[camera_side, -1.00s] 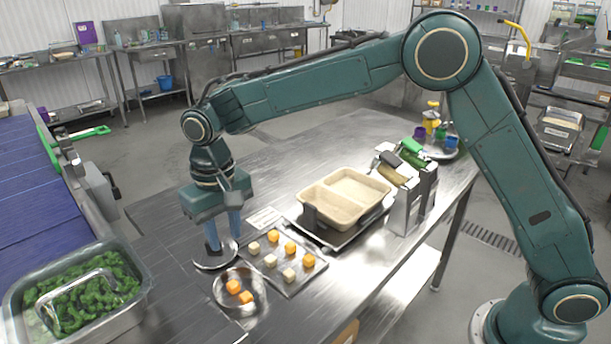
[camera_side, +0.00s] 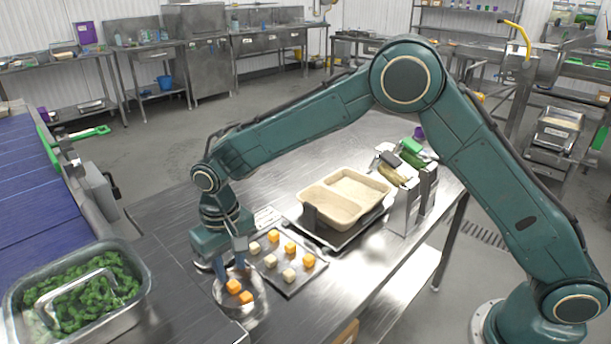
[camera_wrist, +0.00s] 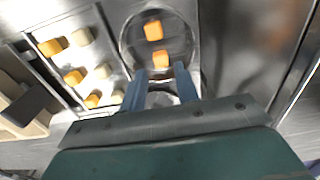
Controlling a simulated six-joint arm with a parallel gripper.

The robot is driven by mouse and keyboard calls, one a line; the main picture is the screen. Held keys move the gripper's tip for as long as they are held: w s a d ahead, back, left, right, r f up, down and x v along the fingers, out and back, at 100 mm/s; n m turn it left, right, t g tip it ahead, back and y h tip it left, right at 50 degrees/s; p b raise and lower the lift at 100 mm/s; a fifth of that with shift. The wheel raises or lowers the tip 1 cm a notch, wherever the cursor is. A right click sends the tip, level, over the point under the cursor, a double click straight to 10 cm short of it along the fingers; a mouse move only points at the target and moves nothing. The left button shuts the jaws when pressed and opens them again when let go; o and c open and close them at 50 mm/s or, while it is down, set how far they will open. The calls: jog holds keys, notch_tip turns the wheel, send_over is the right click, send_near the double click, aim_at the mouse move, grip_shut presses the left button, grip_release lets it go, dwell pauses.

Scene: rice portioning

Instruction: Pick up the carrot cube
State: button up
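Two orange carrot cubes lie in a round metal bowl (camera_side: 258,311); one carrot cube (camera_side: 233,286) is on the left and the other (camera_side: 246,297) on the right. In the wrist view, one carrot cube (camera_wrist: 162,59) sits just ahead of my fingertips and the other (camera_wrist: 153,30) lies farther up. My gripper (camera_side: 231,274) points down at the bowl, partly covering its back rim. In the wrist view my gripper (camera_wrist: 157,72) is open, with a gap between its two blue fingers and nothing held.
A tray (camera_side: 296,287) beside the bowl holds several orange and pale cubes. Behind it stands a beige divided container (camera_side: 345,196). A metal rack (camera_side: 402,212) with tools is to its right. A bin of greens (camera_side: 135,306) stands at the front left.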

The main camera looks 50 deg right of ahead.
aim_at(233, 283)
jog(key=shift+w+f, duration=0.1)
jog(key=shift+f, duration=2.2)
grip_shut()
